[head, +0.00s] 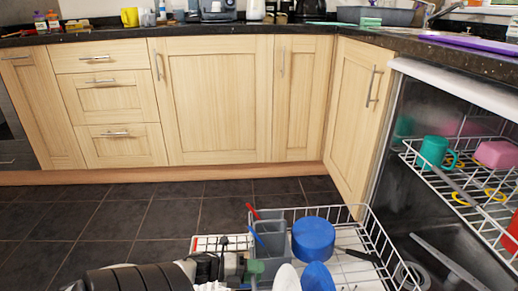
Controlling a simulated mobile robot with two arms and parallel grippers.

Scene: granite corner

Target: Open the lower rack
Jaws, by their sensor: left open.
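The lower rack (372,231) is a white wire basket. It stands pulled out in front of the open dishwasher (397,166), low in the picture. It holds a grey cutlery basket (271,240), a blue bowl (313,239), another blue dish (317,277) and a white dish (286,279). My left gripper (228,265) is at the rack's left end, in front of the cutlery basket, with its jaws open. I cannot tell whether it touches the rack wire. The near part of the rack is cut off by the picture's lower edge. My right gripper is not in view.
The upper rack (425,175) inside the dishwasher holds a green mug (436,151) and a pink dish (496,154). Wooden cabinets (215,100) line the back under a dark, cluttered counter (220,28). The dark tiled floor (130,215) left of the rack is clear.

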